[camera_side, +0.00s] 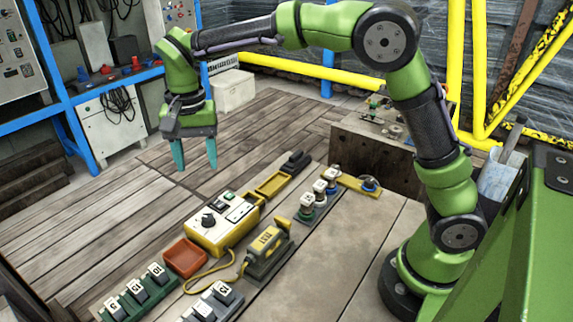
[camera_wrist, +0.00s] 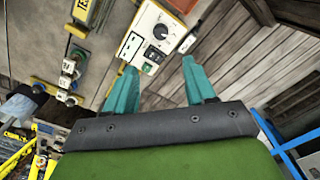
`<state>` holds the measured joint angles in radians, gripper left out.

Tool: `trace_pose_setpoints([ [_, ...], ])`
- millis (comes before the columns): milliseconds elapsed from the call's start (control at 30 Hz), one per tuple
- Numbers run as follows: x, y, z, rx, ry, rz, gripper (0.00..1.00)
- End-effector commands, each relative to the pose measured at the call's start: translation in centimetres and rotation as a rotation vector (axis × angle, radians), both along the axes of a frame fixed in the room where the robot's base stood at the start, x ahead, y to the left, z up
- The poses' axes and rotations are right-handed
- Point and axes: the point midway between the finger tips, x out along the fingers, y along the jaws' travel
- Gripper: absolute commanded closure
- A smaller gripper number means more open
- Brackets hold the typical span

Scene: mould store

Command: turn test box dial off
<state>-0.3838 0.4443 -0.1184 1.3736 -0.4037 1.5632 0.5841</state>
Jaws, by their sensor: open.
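The test box (camera_side: 221,224) is a yellow case with a pale top panel, lying on the work table. Its black dial (camera_side: 209,220) stands on the panel's left part. A green button and a white label strip sit beside it. In the wrist view the test box (camera_wrist: 156,38) is at top centre, with the dial (camera_wrist: 160,31) facing the camera; the dial's exact setting is too small to read. My gripper (camera_side: 195,166) has teal fingers, spread open and empty. It hangs pointing down, above and behind the box, apart from it. It also shows in the wrist view (camera_wrist: 158,80).
A yellow "TEST" block (camera_side: 267,251) stands right of the box, with a yellow cable nearby. A red-orange tray (camera_side: 185,257) sits to its left, a yellow tray (camera_side: 272,185) behind. Tagged pieces stand at front left and back right. The front right tabletop (camera_side: 330,270) is clear.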

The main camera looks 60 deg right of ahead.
Motion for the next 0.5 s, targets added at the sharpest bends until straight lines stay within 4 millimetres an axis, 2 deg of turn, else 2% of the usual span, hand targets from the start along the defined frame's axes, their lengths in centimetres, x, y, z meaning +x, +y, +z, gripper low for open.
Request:
trace_pose_setpoints([
  [100,1.4,0.5,1.1,-0.023,0.012,-0.153,0.45],
  [167,1.4,0.5,2.2,-0.021,0.012,-0.225,0.45],
  [367,0.8,0.4,1.0,-0.026,0.039,-0.287,0.45],
  [500,0.7,0.3,-1.4,-0.025,0.040,-0.285,0.45],
])
